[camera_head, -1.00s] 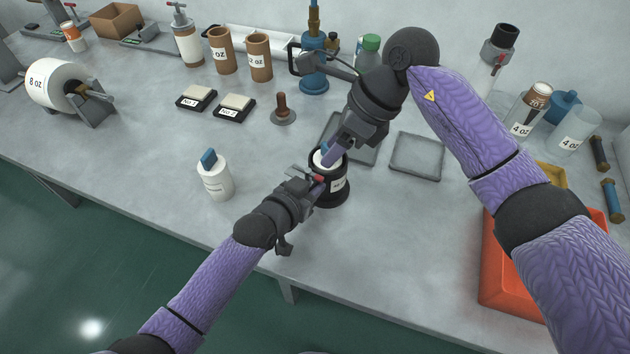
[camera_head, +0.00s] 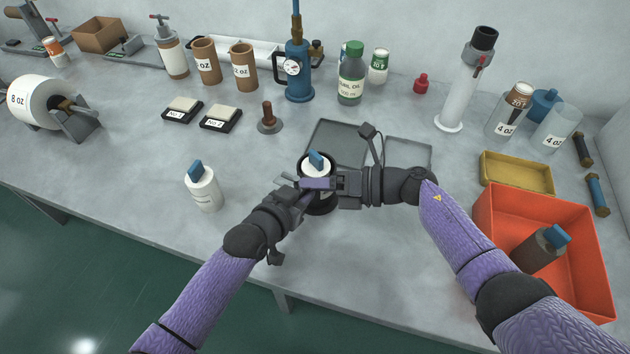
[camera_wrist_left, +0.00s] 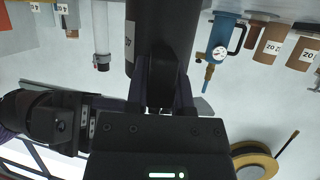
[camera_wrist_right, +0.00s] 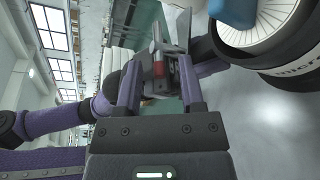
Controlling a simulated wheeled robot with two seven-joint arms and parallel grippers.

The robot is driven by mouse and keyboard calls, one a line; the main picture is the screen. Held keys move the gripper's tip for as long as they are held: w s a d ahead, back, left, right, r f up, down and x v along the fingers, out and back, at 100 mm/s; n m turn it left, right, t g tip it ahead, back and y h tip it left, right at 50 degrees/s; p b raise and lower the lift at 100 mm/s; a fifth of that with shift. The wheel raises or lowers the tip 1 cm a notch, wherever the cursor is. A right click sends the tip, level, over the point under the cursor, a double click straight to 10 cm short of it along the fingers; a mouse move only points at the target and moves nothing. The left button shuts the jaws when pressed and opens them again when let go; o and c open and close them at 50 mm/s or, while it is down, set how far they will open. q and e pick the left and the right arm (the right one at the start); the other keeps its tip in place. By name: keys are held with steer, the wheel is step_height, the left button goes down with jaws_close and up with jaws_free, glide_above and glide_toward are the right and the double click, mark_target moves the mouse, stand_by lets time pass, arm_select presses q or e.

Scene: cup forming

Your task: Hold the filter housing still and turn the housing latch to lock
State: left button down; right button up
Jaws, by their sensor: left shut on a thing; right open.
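The filter housing (camera_head: 318,205) is a black upright cup on the bench, mostly hidden by my grippers in the head view. A white ribbed filter with a blue tab (camera_head: 316,160) sits in it. It shows large at the upper right of the right wrist view (camera_wrist_right: 232,12). My left gripper (camera_head: 305,190) is shut on the housing's dark wall, seen between its fingers in the left wrist view (camera_wrist_left: 165,40). My right gripper (camera_wrist_right: 160,85) is open, coming from the right across the housing.
A white bottle with a blue tab (camera_head: 203,187) stands left of the housing. Grey trays (camera_head: 337,138) lie just behind. An orange crate (camera_head: 488,205) holding a dark bottle (camera_head: 533,252) is at right, near my right arm. The front bench strip is clear.

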steer(key=shift+a, duration=0.15)
jaws_close()
steer(key=shift+f+m, duration=0.1)
steer(key=shift+m, duration=0.2)
steer(key=shift+s+a+f+m+t+h, duration=0.1)
steer(key=shift+s+m+t+h, duration=0.15)
steer(key=shift+m+t+h, duration=0.55)
steer(key=shift+s+a+f+m+t+h, duration=0.15)
steer(key=shift+m+t+h, duration=0.25)
steer(key=shift+m+t, duration=0.75)
steer(key=shift+s+a+f+m+t+h, duration=0.1)
steer(key=shift+s+m+t+h, duration=0.35)
steer(key=shift+t, duration=0.9)
steer(key=shift+a+r, duration=0.1)
steer(key=shift+r, duration=0.05)
steer(key=shift+a+m, duration=0.1)
steer(key=shift+m, duration=0.2)
